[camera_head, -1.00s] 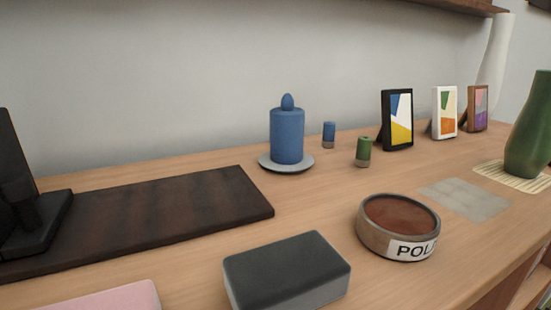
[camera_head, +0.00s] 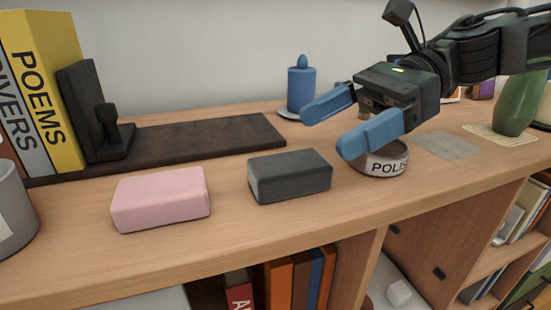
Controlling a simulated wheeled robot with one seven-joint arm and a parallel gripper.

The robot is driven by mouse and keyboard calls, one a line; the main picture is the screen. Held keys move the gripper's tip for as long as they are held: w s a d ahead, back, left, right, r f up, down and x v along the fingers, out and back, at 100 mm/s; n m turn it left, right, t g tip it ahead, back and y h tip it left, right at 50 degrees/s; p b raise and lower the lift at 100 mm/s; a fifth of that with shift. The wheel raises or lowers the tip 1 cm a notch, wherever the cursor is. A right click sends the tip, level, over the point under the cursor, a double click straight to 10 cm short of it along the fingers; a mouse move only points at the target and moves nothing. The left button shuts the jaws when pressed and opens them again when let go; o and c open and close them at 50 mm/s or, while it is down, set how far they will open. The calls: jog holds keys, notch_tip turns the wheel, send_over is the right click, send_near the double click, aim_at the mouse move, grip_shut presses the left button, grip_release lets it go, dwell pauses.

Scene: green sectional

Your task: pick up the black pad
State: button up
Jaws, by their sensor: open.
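The black pad (camera_head: 290,176) is a dark grey-black block with rounded edges, lying flat on the wooden shelf top near its front edge. My gripper (camera_head: 325,130) has blue fingers and reaches in from the upper right. Its fingers are spread apart with nothing between them. It is above and to the right of the pad, apart from it, and covers part of the polish tin.
A pink block (camera_head: 160,198) lies left of the pad. The polish tin (camera_head: 382,164) stands to its right. Behind are a dark board (camera_head: 200,138), a bookend (camera_head: 95,110) with books and a blue candle (camera_head: 301,88). A green vase (camera_head: 520,103) stands at right.

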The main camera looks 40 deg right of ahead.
aim_at(270, 165)
jog(key=shift+a+f, duration=0.2)
jog(key=shift+a, duration=0.1)
jog(key=p+x, duration=0.2)
jog(key=x, duration=0.4)
jog(key=shift+s, duration=0.2)
jog(key=shift+w+a+f, duration=0.2)
jog(key=shift+a+f, duration=0.1)
jog(key=shift+a, duration=0.2)
jog(key=shift+c, duration=0.2)
jog(key=c, duration=1)
jog(key=shift+r, duration=0.1)
